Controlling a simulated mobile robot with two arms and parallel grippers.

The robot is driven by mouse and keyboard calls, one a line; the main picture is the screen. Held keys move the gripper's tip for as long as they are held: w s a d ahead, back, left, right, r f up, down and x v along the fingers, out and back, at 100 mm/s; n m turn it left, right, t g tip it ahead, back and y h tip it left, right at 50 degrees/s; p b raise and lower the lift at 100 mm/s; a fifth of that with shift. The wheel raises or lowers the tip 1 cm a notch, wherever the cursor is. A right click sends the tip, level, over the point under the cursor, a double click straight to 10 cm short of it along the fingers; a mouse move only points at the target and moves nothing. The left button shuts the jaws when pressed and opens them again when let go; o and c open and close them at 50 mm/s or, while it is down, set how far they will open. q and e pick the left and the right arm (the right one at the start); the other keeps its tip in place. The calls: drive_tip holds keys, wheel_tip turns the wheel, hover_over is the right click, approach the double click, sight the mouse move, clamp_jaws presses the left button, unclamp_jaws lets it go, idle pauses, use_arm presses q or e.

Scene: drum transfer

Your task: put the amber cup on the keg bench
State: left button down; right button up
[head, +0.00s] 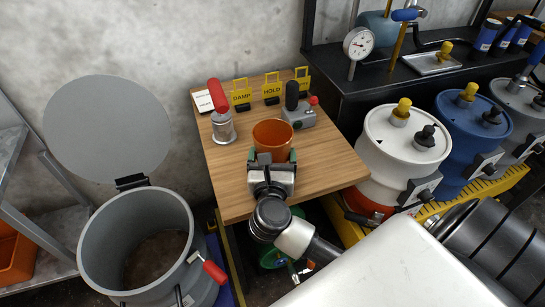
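The amber cup (273,134), an open orange-brown cup, stands upright over the wooden bench top (228,178); its base is hidden, so I cannot tell whether it touches the wood. My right gripper (272,157), on the arm from the lower right, is at the cup's near side. Its green-tipped fingers lie at the cup's left and right sides; I cannot tell whether they press on it. A dark bench (440,76) with a gauge stands behind the kegs at right. No label shows which bench is the keg bench. My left gripper is not in view.
A red-handled metal canister (222,127), yellow signs (241,95) and a control box (303,117) line the wooden bench's back. A white keg (395,150) and a blue keg (468,135) stand at right. An open grey drum (100,245) stands at lower left.

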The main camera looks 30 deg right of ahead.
drive_tip(key=shift+f, duration=0.1)
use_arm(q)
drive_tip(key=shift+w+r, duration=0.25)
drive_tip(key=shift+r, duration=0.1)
use_arm(e)
drive_tip(key=o, duration=0.9)
drive_tip(key=shift+r, duration=0.25)
drive_tip(key=v, duration=0.3)
drive_tip(key=shift+s+f, duration=0.1)
drive_tip(key=shift+f, duration=0.1)
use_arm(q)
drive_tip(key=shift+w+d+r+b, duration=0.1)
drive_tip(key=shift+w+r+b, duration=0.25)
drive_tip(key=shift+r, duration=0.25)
use_arm(e)
drive_tip(key=v, duration=0.9)
drive_tip(key=shift+r, duration=0.15)
